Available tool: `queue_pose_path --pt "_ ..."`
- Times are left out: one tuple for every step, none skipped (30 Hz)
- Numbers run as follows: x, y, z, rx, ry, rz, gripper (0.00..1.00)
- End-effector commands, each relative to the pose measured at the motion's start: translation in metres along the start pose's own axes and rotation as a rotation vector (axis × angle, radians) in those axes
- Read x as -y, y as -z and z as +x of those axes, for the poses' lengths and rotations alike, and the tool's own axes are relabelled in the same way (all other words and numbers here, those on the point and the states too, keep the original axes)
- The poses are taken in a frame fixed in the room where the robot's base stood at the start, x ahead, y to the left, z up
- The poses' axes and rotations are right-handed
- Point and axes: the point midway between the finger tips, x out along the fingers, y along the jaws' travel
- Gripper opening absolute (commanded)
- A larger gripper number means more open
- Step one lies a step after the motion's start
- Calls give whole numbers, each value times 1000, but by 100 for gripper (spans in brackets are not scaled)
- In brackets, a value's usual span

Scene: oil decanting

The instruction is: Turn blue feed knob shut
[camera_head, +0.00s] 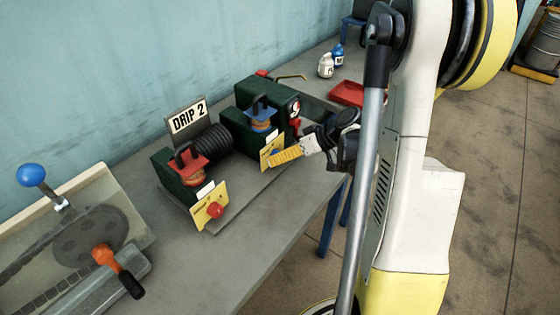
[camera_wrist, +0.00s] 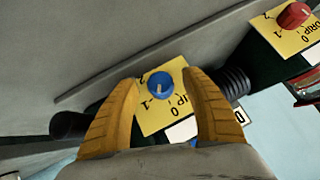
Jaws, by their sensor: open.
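The blue feed knob (camera_wrist: 160,84) sits on a yellow dial plate (camera_wrist: 150,120) in the wrist view, with marks 0, 1 and 2 around it. My gripper (camera_wrist: 158,82) has its yellow fingers spread on either side of the knob, with a visible gap to it on both sides. In the head view my gripper (camera_head: 275,158) is at the front of the right green unit (camera_head: 242,128). Its finger covers part of that unit's yellow plate (camera_head: 266,150) and most of the blue knob. Whether the fingertips touch the plate I cannot tell.
The left green unit (camera_head: 172,180) carries a red knob (camera_head: 214,210) on its own yellow plate. A "DRIP 2" sign (camera_head: 188,117) and a black hose (camera_head: 212,143) stand by the units. A red tray (camera_head: 346,93) and small bottles (camera_head: 326,66) lie farther back.

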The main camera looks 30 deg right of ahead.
Motion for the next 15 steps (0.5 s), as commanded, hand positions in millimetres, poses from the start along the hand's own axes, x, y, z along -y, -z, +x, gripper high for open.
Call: queue_pose_path --pt "0 -1 4 0 0 -1 55" --pt "0 0 5 0 0 0 55" --pt "0 0 6 0 0 0 55" --pt "0 0 7 0 0 0 55" --pt "0 0 7 0 -1 0 55" --pt "0 0 7 0 -1 0 55" --pt "0 0 7 0 -1 0 55" --pt "0 1 6 0 -1 0 55" --pt "0 1 6 0 -1 0 55" --pt "0 1 6 0 -1 0 55" --pt "0 1 6 0 -1 0 54" --pt "0 1 6 0 -1 0 41" --pt "0 0 6 0 -1 0 32" --pt "0 0 6 0 -1 0 23" --pt "0 0 6 0 -1 0 11"
